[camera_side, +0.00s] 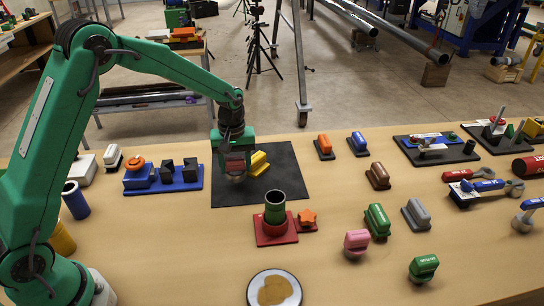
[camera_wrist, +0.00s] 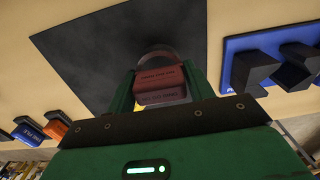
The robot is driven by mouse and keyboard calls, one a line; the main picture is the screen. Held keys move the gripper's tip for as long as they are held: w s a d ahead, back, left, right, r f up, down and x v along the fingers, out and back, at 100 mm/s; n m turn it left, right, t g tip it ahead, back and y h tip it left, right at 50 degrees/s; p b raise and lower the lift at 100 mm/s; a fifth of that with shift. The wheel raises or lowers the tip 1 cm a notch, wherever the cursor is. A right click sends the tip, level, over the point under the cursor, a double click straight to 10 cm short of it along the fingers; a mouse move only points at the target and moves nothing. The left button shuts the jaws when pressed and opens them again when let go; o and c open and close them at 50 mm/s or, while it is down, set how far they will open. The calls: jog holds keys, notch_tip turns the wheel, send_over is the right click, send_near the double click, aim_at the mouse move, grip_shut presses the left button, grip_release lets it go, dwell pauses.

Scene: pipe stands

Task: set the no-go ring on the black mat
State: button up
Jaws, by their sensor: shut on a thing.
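The black mat (camera_side: 285,184) lies flat on the table; it also shows in the wrist view (camera_wrist: 85,62). My gripper (camera_side: 236,164) points down over the mat's left part. It is shut on a dark red, lettered piece (camera_wrist: 162,84), seen between the fingers in the wrist view, with a rounded ring-like end beyond it. I take this as the no-go ring, but its lettering is too small to read surely. In the side view its lower end is close above or touching the mat; I cannot tell which. My gripper hides part of it.
A yellow block (camera_side: 259,163) lies on the mat just right of my gripper. A blue stand (camera_side: 180,183) with black blocks is left of the mat. A red base with a green cylinder (camera_side: 275,208) stands in front. The mat's right half is bare.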

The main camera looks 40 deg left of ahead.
aim_at(235, 158)
jog(key=shift+f, duration=1.55)
jog(key=shift+f, duration=0.2)
jog(key=o, duration=1)
jog(key=shift+o, duration=0.2)
jog(key=shift+r, duration=0.15)
notch_tip(235, 158, up, 12)
jog(key=shift+f, duration=0.1)
jog(key=shift+s+r, duration=0.1)
jog(key=shift+r, duration=0.15)
